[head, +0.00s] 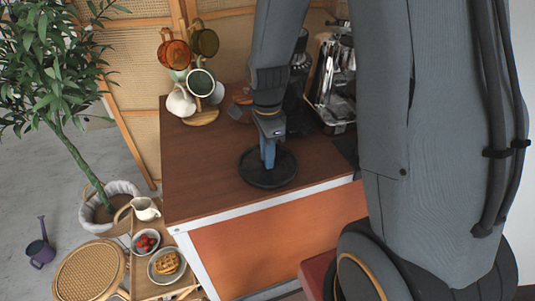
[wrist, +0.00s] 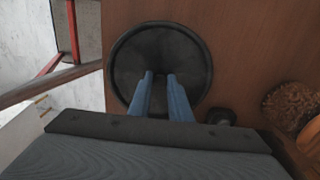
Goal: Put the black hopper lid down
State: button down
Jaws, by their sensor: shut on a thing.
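The black hopper lid (head: 255,178) is a round, dark, dish-like disc at the front part of the brown cart top (head: 215,205). In the head view it looks level and at or just above the wood; I cannot tell whether it touches. My gripper (head: 268,163) points down over the lid's middle, with blue fingers shut on it. In the wrist view the lid (wrist: 190,50) lies beneath the fingers (wrist: 160,76), and their tips meet its centre. The part of the lid they grip is hidden.
A mug tree with several mugs (head: 200,82) stands at the back left of the cart top. A coffee machine (head: 335,80) stands at the back right. Clear wood lies left of the lid. The front edge (head: 250,210) is close. A plant (head: 60,120) stands on the floor left.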

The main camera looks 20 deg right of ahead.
jog(key=c, duration=1.6)
grip_release()
jog(key=shift+f, duration=0.1)
jog(key=shift+c, duration=0.2)
notch_tip(320, 180, up, 12)
jog(key=b, duration=0.3)
jog(key=s+f+n, duration=0.2)
jog(key=n, duration=0.3)
jog(key=s+f+n+t, duration=0.1)
jog(key=s+f+n, duration=0.1)
jog(key=n, duration=0.4)
jog(key=s+f+n, duration=0.2)
jog(key=s+n, duration=0.2)
jog(key=n, duration=0.1)
jog(key=shift+s+f, duration=0.1)
jog(key=shift+s, duration=0.05)
jog(key=shift+s+f+n+t, duration=0.3)
jog(key=shift+s+n, duration=0.1)
jog(key=shift+n, duration=0.6)
